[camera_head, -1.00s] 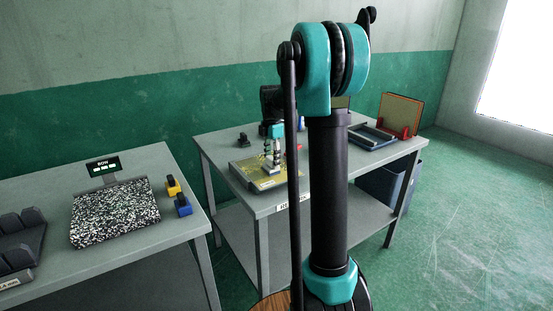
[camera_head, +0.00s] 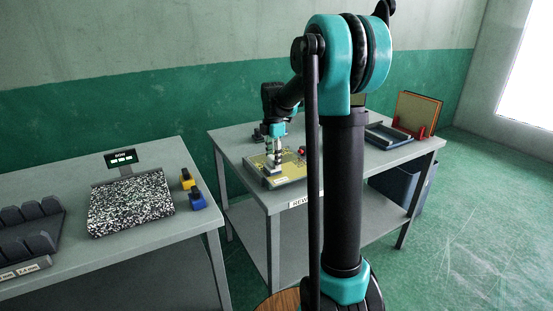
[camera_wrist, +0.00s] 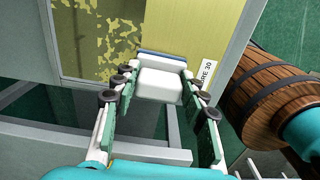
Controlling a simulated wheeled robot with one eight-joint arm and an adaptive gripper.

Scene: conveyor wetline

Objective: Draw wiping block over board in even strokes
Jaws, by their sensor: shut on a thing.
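The yellow board (camera_head: 292,179) lies on the middle table, with my gripper (camera_head: 275,158) over its left front part. In the wrist view my gripper (camera_wrist: 160,92) is shut on the white wiping block (camera_wrist: 159,85), which has a blue strip along its far side. The block is at the board's near edge. I cannot tell whether it touches the surface. The board in the wrist view (camera_wrist: 205,28) is plain yellow on the right.
The middle table (camera_head: 232,150) also holds a dark tray (camera_head: 388,136) and an upright framed panel (camera_head: 417,112). A blue bin (camera_head: 402,190) stands below. On the left table (camera_head: 75,240) are a speckled scale (camera_head: 131,203), yellow block (camera_head: 187,179) and blue block (camera_head: 197,198).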

